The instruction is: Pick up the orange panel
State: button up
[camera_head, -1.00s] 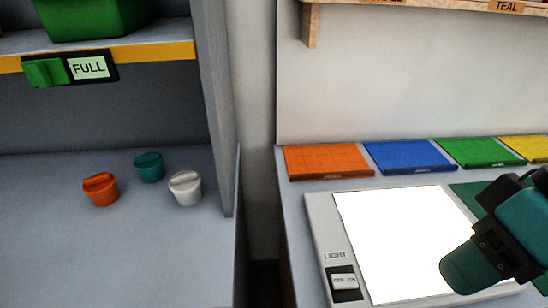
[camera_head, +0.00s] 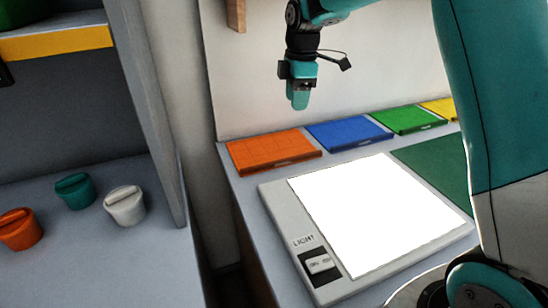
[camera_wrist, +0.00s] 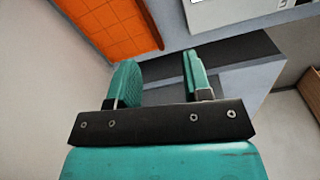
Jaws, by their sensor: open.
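The orange panel (camera_head: 272,150) lies flat at the left end of a row of coloured panels, behind the light pad. My gripper (camera_head: 298,98) hangs with its fingers pointing down, above and a little behind the row, roughly over the gap between the orange and blue panels as the picture shows it. In the wrist view my gripper (camera_wrist: 156,78) is open and empty, with two teal fingers apart. The orange panel (camera_wrist: 112,22) is at the upper left there, beyond the fingers and not between them.
The blue panel (camera_head: 348,133), green panel (camera_head: 407,119) and yellow panel (camera_head: 441,107) continue the row to the right. The lit light pad (camera_head: 272,207) lies in front.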

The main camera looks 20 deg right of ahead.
jog(key=n, duration=0.2)
send_over(302, 155)
notch_tip(302, 155, down, 4)
jog(key=shift+h, duration=0.3)
notch_tip(302, 155, down, 11)
jog(key=shift+d+f+p, duration=0.1)
jog(key=shift+p, duration=0.75)
jog(key=shift+f+p, duration=1.05)
jog(key=shift+f, duration=2.05)
jog(key=shift+c, duration=0.3)
grip_shut()
